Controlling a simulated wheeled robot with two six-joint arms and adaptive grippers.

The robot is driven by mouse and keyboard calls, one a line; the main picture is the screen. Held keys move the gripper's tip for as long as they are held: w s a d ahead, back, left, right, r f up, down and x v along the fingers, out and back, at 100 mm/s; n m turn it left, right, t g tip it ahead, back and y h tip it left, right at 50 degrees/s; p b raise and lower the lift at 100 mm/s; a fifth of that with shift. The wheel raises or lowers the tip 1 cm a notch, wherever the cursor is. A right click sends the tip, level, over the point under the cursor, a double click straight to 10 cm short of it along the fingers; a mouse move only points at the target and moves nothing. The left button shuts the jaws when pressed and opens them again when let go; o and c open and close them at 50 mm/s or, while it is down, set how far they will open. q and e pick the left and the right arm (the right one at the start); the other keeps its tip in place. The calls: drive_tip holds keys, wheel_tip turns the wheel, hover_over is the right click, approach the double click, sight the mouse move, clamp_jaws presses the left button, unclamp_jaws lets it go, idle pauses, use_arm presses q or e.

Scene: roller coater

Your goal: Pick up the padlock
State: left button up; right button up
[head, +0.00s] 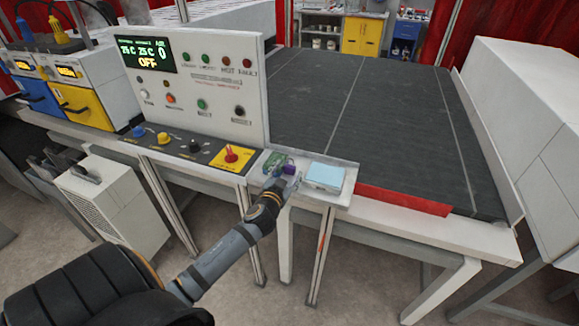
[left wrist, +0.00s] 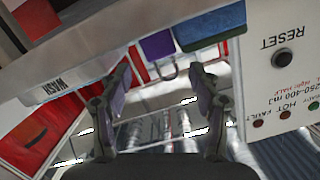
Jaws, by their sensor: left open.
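The padlock (head: 289,168) is a small purple block on the light ledge beside the control panel. In the left wrist view the padlock (left wrist: 158,45) shows its purple body, with a thin U-shaped shackle pointing toward the gap between my fingers. My left gripper (head: 284,181) is at the ledge, right by the padlock, and partly covers that area. In the left wrist view my left gripper (left wrist: 160,73) has its fingers apart, one on each side of the shackle, with nothing held. My right gripper is not in view.
The control panel (head: 195,80) rises behind, with a red knob (head: 231,155) to the left.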

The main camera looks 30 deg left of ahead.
sight(290, 166)
use_arm(q)
drive_tip(key=x, duration=0.3)
drive_tip(key=shift+w+f, duration=0.15)
drive_tip(key=shift+s, duration=0.2)
drive_tip(key=c, duration=1.2)
